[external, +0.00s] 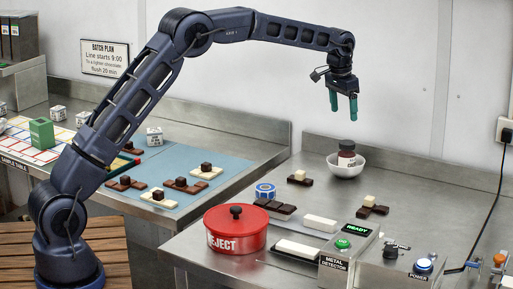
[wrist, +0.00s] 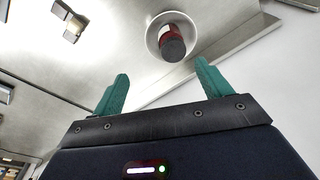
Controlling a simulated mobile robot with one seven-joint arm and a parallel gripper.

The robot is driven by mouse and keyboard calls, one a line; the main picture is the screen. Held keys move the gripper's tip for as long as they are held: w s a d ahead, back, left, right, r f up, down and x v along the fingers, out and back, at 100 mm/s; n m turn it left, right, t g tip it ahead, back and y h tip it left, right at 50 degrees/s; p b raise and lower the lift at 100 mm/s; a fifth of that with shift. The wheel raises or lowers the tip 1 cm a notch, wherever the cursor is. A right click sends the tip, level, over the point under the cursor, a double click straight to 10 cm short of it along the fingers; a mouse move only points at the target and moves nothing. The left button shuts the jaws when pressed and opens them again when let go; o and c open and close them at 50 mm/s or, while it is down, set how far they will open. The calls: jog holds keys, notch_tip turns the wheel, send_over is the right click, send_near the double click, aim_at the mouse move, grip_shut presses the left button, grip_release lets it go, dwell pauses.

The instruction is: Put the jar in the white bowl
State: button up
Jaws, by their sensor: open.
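The white bowl (external: 347,167) stands at the back of the right steel table, near the wall. The jar (external: 347,149), dark red-brown with a pale label and a dark lid, stands in the bowl and rises above its rim. In the wrist view the jar (wrist: 172,42) lies within the ring of the bowl (wrist: 152,38). My gripper (external: 344,103), with green fingers, is open and empty. It hangs above and apart from the jar. In the wrist view the gap between the fingers (wrist: 160,85) is clear.
A red REJECT pot (external: 236,232) with a lid stands at the table's front left. A blue-and-white tin (external: 265,191), chocolate pieces (external: 300,180) and white bars (external: 320,223) lie nearby. The metal detector box (external: 345,258) and power box (external: 408,266) stand at the front right.

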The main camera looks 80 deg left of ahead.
jog(key=s+d+r+m, duration=0.1)
jog(key=s+d+r, duration=0.55)
jog(key=s, duration=0.25)
jog(key=s+d+r+t, duration=0.1)
jog(key=s+d+r, duration=0.5)
jog(key=s+d, duration=0.25)
jog(key=s+d+r+m, duration=0.1)
jog(key=s+d+r, duration=0.55)
jog(key=s, duration=0.25)
jog(key=s+d+f, duration=0.3)
jog(key=s, duration=0.8)
jog(key=s+d+f+m+t, duration=0.1)
jog(key=s+d+f, duration=0.3)
jog(key=s, duration=0.8)
jog(key=s+d+f+t, duration=0.1)
jog(key=s+d+f, duration=0.2)
jog(key=s, duration=0.8)
jog(key=shift+s+d+f, duration=0.15)
jog(key=shift+d+f, duration=0.15)
jog(key=shift+d, duration=0.3)
